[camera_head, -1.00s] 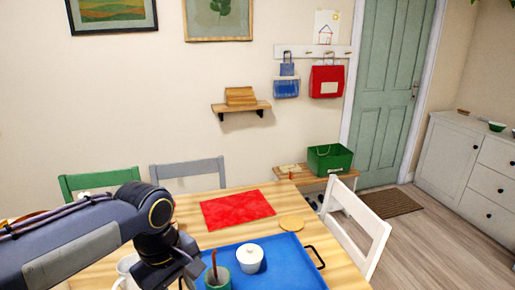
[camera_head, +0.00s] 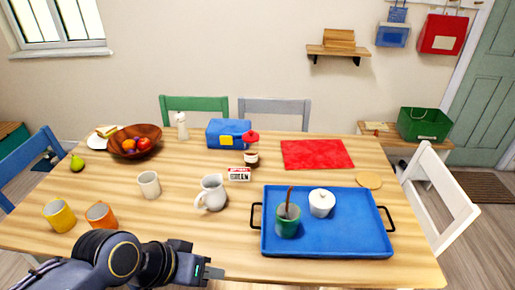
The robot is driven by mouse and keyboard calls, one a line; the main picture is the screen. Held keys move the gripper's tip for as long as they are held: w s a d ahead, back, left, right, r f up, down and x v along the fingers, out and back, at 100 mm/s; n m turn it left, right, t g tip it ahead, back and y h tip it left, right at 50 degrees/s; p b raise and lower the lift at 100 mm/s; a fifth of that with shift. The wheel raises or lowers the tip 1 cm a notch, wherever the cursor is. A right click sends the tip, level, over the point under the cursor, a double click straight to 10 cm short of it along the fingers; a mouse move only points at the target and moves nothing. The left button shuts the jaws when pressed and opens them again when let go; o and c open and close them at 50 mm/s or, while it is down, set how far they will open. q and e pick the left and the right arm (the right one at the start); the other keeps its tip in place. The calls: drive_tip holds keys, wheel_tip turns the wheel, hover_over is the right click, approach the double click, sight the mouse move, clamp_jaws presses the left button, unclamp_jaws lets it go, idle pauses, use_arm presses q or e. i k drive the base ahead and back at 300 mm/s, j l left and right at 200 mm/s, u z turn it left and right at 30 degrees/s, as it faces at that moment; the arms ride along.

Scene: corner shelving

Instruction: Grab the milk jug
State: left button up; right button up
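The milk jug is a small white jug (camera_head: 213,190) with its handle toward the lower left. It stands upright on the wooden table, left of the blue tray. My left gripper (camera_head: 212,272) is at the table's front edge, in front of and below the jug in the picture, apart from it. Its fingers show small and from the side, so I cannot tell whether they are open or shut. My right gripper is out of view.
A white cup (camera_head: 149,184), a yellow mug (camera_head: 60,216) and an orange mug (camera_head: 101,216) stand left of the jug. The blue tray (camera_head: 325,245) holds a green cup (camera_head: 287,222) and a white lidded pot (camera_head: 321,204). A small label card (camera_head: 239,174) lies behind the jug.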

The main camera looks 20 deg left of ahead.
sight(214, 200)
drive_tip(key=u, duration=1.15)
drive_tip(key=i+j+u, duration=0.45)
drive_tip(key=i, duration=0.4)
